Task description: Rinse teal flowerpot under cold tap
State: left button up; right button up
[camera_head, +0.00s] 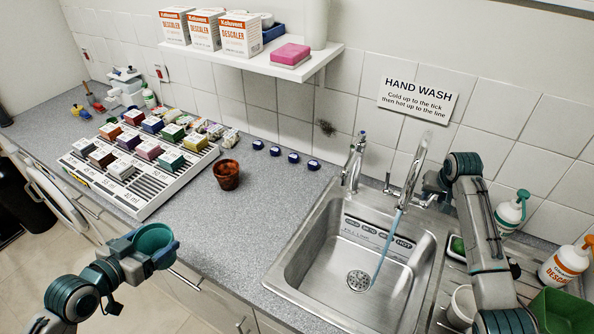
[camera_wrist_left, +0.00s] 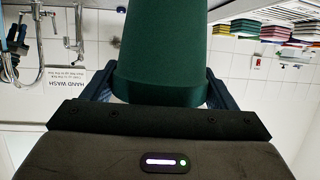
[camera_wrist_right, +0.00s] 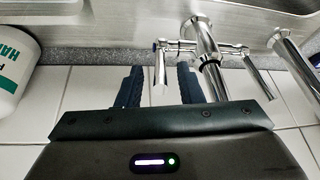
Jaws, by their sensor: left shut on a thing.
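The teal flowerpot (camera_head: 153,240) is in my left gripper (camera_head: 158,250), out in front of the counter at the lower left. In the left wrist view the flowerpot (camera_wrist_left: 165,50) fills the space between the fingers. A bluish stream of water (camera_head: 388,243) runs from the spout of the right tap (camera_head: 414,165) into the steel sink (camera_head: 325,235). My right gripper (camera_head: 430,186) is at that tap. In the right wrist view, the right gripper's fingers (camera_wrist_right: 158,85) stand apart with a slim tap lever (camera_wrist_right: 159,70) showing between them; contact is unclear.
Another tap (camera_head: 352,160) stands at the sink's back left. A brown pot (camera_head: 227,175) and a rack of coloured boxes (camera_head: 140,165) stand on the counter. Pump bottles (camera_head: 510,212) and a green bin (camera_head: 560,312) are at the right. A shelf (camera_head: 250,50) overhangs the counter.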

aim_at(430, 199)
jog(key=shift+p+x, duration=0.3)
jog(key=shift+x, duration=1.5)
grip_shut()
